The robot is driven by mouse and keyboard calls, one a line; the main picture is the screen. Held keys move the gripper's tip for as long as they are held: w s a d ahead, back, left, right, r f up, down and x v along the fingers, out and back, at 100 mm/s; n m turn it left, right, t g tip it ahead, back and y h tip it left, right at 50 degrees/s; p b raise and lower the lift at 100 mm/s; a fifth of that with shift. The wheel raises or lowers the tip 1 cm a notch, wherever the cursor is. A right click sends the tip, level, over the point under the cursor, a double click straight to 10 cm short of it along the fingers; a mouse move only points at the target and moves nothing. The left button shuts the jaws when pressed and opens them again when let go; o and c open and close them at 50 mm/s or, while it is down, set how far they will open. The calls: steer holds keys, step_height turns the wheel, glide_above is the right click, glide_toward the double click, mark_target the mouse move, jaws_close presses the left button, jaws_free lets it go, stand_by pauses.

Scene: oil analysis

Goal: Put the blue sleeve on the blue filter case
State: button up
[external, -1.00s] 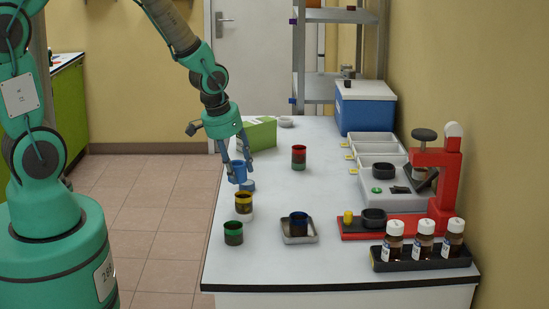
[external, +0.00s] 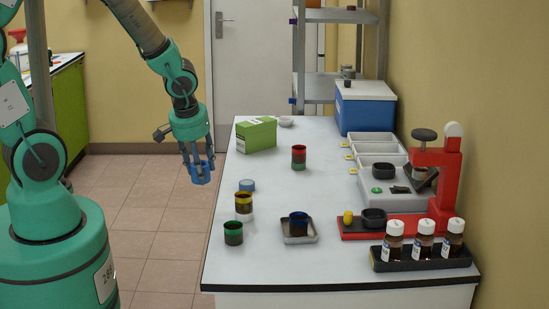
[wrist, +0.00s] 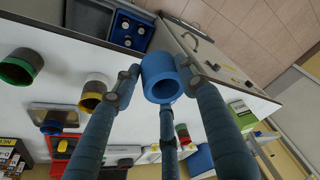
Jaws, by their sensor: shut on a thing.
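The blue sleeve (external: 201,174) is a short open ring, held between my gripper's fingers (external: 197,166). In the wrist view the sleeve (wrist: 162,80) sits at the fingertips with its hole showing. My gripper is shut on it, in the air left of the table's left edge. A dark cup with a blue rim (external: 298,218) stands in a small metal tray (external: 301,239) on the table.
Green-rimmed (external: 233,234), yellow-rimmed (external: 244,202) and red-rimmed (external: 298,160) cups stand on the table. A green box (external: 256,135) is behind. A red press (external: 436,170), white trays (external: 376,149) and a bottle rack (external: 421,262) fill the right side. The table's front middle is clear.

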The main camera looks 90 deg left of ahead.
glide_above(250, 180)
steer(key=d, duration=0.1)
steer(key=shift+s+d+f+b, duration=0.1)
steer(key=shift+s+f+b, duration=0.1)
steer(key=shift+f, duration=0.2)
steer(key=shift+s+d+f+b, duration=0.1)
steer(key=shift+f+b, duration=0.1)
steer(key=shift+f, duration=0.15)
stand_by(0.3)
steer(key=shift+f+b, duration=0.4)
steer(key=shift+f, duration=1.4)
steer(key=shift+f, duration=0.1)
steer(key=o, duration=0.8)
steer(key=shift+c, duration=0.2)
steer(key=shift+r, duration=0.2)
